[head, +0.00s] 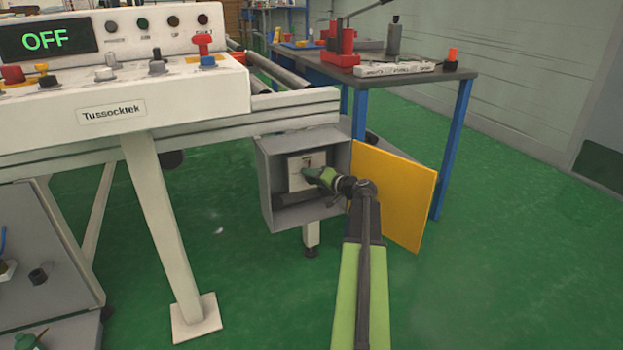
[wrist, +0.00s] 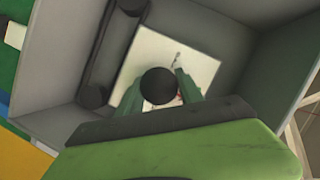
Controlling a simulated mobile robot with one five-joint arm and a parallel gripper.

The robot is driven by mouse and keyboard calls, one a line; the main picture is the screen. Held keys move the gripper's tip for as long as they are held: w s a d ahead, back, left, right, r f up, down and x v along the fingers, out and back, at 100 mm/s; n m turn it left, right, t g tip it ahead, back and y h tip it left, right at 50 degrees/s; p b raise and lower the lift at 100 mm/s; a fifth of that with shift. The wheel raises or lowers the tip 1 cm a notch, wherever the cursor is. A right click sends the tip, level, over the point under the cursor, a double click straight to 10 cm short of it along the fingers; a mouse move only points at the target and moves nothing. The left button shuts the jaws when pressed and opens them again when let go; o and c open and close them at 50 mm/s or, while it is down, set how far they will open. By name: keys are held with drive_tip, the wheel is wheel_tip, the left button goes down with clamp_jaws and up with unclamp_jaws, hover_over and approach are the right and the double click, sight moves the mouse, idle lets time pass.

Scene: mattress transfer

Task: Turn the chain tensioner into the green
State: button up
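The grey box (head: 265,190) under the machine's frame stands open, with a pale plate (head: 295,180) on its back wall. My gripper (head: 308,174) reaches into the box at the plate. In the wrist view, my gripper's two green fingers (wrist: 160,92) lie on either side of a dark round knob (wrist: 158,84) in front of the plate (wrist: 200,66). The fingers look close to the knob, but I cannot tell whether they grip it. The knob hides part of the plate.
The box's yellow door (head: 400,195) is swung open to the right, beside my arm. The control panel (head: 125,85) above left reads OFF. A blue-legged workbench (head: 425,82) with tools stands behind. Green floor (head: 480,280) is clear at the right.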

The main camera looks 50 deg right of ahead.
drive_tip(key=c, duration=0.5)
drive_tip(key=shift+r+n+p, duration=0.2)
drive_tip(key=shift+n+p, duration=0.1)
drive_tip(key=shift+p, duration=0.15)
drive_tip(key=shift+n+g+h, duration=0.3)
drive_tip(key=shift+f, duration=0.25)
drive_tip(key=o, duration=1.4)
drive_tip(key=shift+c, duration=0.2)
drive_tip(key=p+v, duration=0.4)
drive_tip(key=v, duration=1.3)
drive_tip(key=shift+s+p, duration=0.2)
drive_tip(key=shift+p, duration=0.2)
drive_tip(key=shift+r, duration=0.1)
